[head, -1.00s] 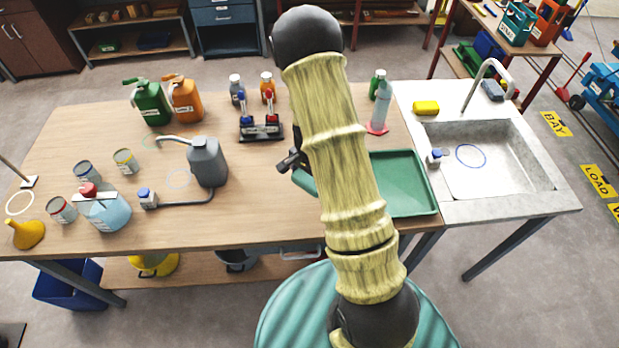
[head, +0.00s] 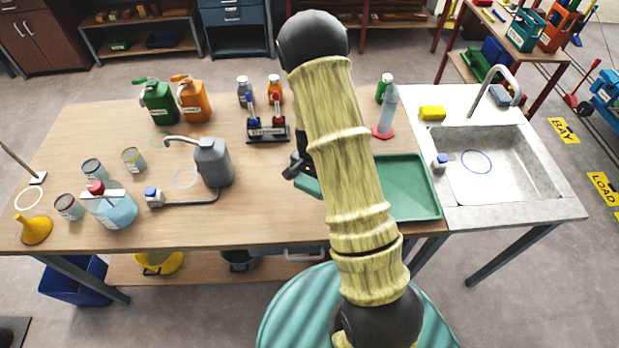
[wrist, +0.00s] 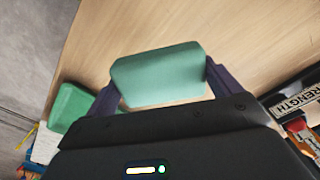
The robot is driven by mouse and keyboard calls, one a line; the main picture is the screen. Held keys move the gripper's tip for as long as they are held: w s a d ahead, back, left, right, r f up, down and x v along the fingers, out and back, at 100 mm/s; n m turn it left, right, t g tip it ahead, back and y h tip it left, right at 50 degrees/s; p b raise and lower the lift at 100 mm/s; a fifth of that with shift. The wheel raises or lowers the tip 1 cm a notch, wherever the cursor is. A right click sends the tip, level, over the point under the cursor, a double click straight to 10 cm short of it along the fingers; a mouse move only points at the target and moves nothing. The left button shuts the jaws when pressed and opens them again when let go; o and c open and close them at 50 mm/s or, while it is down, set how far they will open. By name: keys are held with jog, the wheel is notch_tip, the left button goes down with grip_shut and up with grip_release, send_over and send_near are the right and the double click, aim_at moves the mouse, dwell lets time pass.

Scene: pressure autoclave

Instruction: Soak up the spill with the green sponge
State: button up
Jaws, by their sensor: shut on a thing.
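The green sponge (wrist: 158,75) is held between the two dark purple fingers of my gripper (wrist: 162,88) in the wrist view. Bare wooden tabletop shows beyond it; I cannot tell whether the sponge touches the table. In the head view my arm hides most of the gripper, and only a dark part of it shows left of the arm. No spill can be made out for certain in either view; the table behind my arm is hidden.
A green tray (head: 410,178) lies right of my arm, beside the sink (head: 515,165). A grey spouted can (head: 213,162) and a rack with red and blue items (head: 268,132) stand left. The table front between can and arm looks clear.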

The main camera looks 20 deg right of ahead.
jog(key=a+f+n, duration=0.1)
jog(key=n, duration=0.2)
jog(key=a+f+n, duration=0.2)
jog(key=n, duration=0.1)
jog(key=a+f+n, duration=0.1)
jog(key=n, duration=0.2)
jog(key=shift+w+a+f, duration=0.2)
jog(key=shift+a+f, duration=0.15)
jog(key=shift+a+f+n, duration=0.2)
jog(key=shift+a+n, duration=0.1)
jog(key=shift+n, duration=0.4)
